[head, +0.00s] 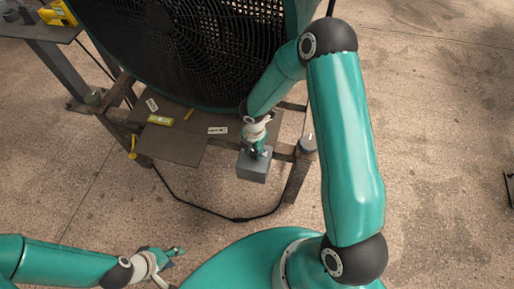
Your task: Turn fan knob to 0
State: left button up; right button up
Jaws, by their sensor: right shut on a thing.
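A large black-grilled fan (190,50) with a green rim stands at the top. A grey control box (253,173) sits below it at the front of the fan's frame. My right gripper (256,153) points down at the top of this box and is shut on the fan knob. The gripper hides the knob, so its setting and any markings cannot be read. My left gripper (172,266) is empty at the bottom left, well away from the box, with its fingers apart.
A brown metal shelf (170,146) under the fan holds small labels and a yellow-green item (160,119). A black cable (205,210) loops over the floor. A side table with a yellow tool (57,14) stands top left. The floor at right is mostly clear.

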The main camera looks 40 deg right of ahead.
aim_at(254, 151)
jog(key=shift+w+r, duration=0.1)
jog(key=shift+w, duration=0.1)
jog(key=o, duration=1.1)
jog(key=shift+d, duration=0.1)
jog(key=shift+o, duration=0.2)
jog(key=shift+s, duration=0.1)
notch_tip(254, 151, up, 12)
jog(key=shift+f, duration=0.2)
